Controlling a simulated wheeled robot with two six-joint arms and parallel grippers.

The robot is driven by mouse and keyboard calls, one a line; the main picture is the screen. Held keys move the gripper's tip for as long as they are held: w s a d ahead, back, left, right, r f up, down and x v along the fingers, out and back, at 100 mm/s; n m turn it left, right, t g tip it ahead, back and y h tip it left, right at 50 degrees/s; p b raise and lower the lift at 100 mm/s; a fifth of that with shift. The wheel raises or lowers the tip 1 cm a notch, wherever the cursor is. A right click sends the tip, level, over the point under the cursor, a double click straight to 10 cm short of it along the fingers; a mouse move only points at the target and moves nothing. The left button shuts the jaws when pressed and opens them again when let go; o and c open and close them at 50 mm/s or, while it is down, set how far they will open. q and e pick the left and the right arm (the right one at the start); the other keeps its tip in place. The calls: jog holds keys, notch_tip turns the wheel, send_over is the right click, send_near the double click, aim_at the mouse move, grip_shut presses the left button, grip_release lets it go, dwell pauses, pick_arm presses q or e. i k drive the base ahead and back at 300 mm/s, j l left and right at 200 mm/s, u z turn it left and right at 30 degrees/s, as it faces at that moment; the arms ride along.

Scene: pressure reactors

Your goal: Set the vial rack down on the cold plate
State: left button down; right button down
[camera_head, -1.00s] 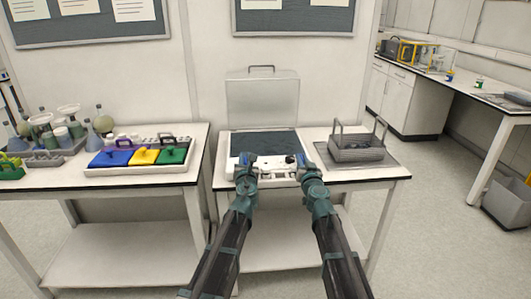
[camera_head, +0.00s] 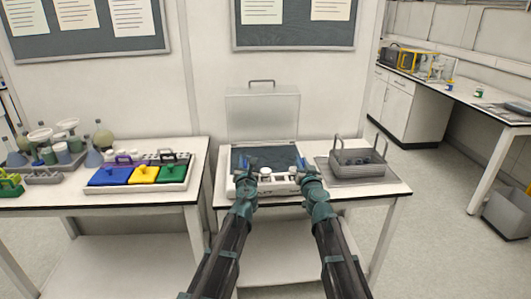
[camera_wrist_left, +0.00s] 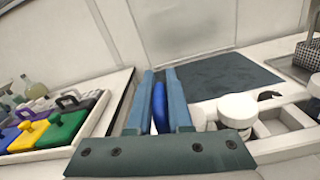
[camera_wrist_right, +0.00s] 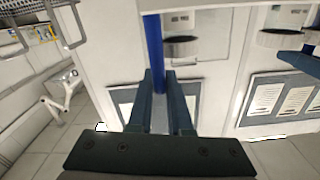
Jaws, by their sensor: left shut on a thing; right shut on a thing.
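The vial rack (camera_head: 279,178) is a pale tray with blue side handles, held between my two grippers. White-capped vials (camera_wrist_left: 237,108) and empty slots show in the left wrist view. My left gripper (camera_head: 250,164) is shut on the rack's left blue handle (camera_wrist_left: 160,105). My right gripper (camera_head: 303,166) is shut on the right one, a blue bar (camera_wrist_right: 154,50) in the right wrist view. The cold plate (camera_head: 265,154) is a dark slab in a white housing. The rack is over its front part in the head view; the gap beneath it is hidden.
A clear lid (camera_head: 262,115) stands upright behind the plate. A grey wire basket (camera_head: 358,163) stands on a mat to the right. On the left table is a tray of blue, yellow and green blocks (camera_head: 142,174), with glassware (camera_head: 60,150) beyond.

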aim_at(267, 158)
jog(key=i+j, duration=0.1)
jog(key=i, duration=0.35)
jog(key=i+j, duration=0.1)
jog(key=i, duration=0.3)
